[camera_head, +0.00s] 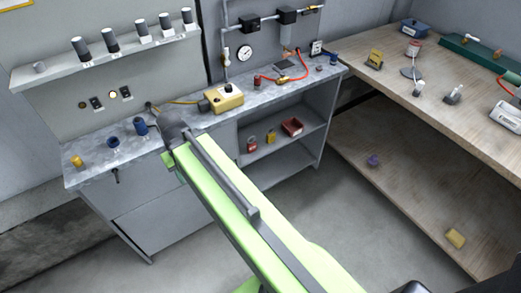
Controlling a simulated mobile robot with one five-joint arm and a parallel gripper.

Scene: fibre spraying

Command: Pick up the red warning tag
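No red item can be told for certain as the warning tag. A small red item with a pale mark (251,145) stands on the shelf under the grey bench. Another small red item (257,81) sits on the bench top near a red hose. My green arm reaches from the bottom right to the bench's front edge and ends in a dark grey joint. My gripper's fingers do not show.
The grey bench (205,121) holds a yellow box (223,98) and blue parts. A dark red bin (291,127) and a yellow item (270,136) share its shelf. A wooden table (440,115) stands at right. Floor between them is clear.

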